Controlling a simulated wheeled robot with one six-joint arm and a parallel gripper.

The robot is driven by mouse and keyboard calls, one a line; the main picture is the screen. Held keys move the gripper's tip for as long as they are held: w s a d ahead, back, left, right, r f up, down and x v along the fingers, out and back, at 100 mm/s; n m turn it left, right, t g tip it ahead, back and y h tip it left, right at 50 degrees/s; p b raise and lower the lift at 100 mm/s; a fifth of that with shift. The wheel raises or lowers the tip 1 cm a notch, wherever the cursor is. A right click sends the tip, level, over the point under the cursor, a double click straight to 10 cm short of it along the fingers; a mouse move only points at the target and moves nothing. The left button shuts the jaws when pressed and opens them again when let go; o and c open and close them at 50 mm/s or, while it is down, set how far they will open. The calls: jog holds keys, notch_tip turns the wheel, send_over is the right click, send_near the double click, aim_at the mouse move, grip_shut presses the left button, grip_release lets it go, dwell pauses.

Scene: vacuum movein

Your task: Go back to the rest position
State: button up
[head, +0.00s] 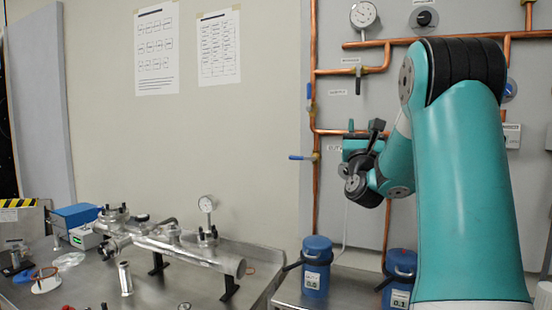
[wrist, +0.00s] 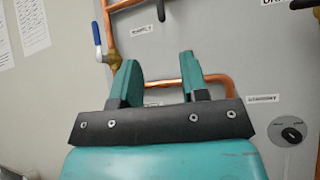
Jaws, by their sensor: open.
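My gripper (wrist: 158,68) is open and empty in the wrist view, its two teal fingers standing apart with only the grey panel and copper pipe behind them. In the head view my gripper (head: 356,140) is raised at the right of centre, in front of the pipe panel and above the blue containers. It is small there and partly hidden by my wrist. My arm is bent and fills the right side of the head view.
Copper pipes (head: 313,95) with gauges and valves run over the panel. A blue-handled valve (wrist: 97,38) is left of the fingers. Blue containers (head: 316,268) stand below. A metal table (head: 200,285) at left bears a vacuum tube assembly (head: 190,254).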

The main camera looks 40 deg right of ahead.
jog(key=w+a+f+n+t+y, duration=0.3)
jog(key=w+a+n+y, duration=0.3)
jog(key=a+n+y, duration=0.3)
jog(key=w+a+f+n+t+y, duration=0.2)
jog(key=w+a+n+y, duration=0.4)
jog(key=a+n+y, duration=0.3)
jog(key=a+f+n+g+y, duration=0.4)
jog(key=a+f+n+y, duration=0.15)
jog(key=a+n, duration=0.55)
jog(key=s+a+f+n+g+y, duration=0.2)
jog(key=s+a+f+n+g, duration=0.3)
jog(key=s+a+n, duration=0.35)
jog(key=s+a+f+n+g+y, duration=0.3)
jog(key=s+a+f+n+g, duration=0.3)
jog(key=a, duration=0.4)
jog(key=s+f+n+g+h, duration=0.1)
jog(key=s+n+g, duration=0.2)
jog(key=s+n, duration=0.2)
jog(key=s+a+f+n+g+h, duration=0.1)
jog(key=s+f+n+g, duration=0.1)
jog(key=s+n, duration=0.3)
jog(key=s, duration=0.4)
jog(key=shift+n+g, duration=0.35)
jog(key=shift+g, duration=0.05)
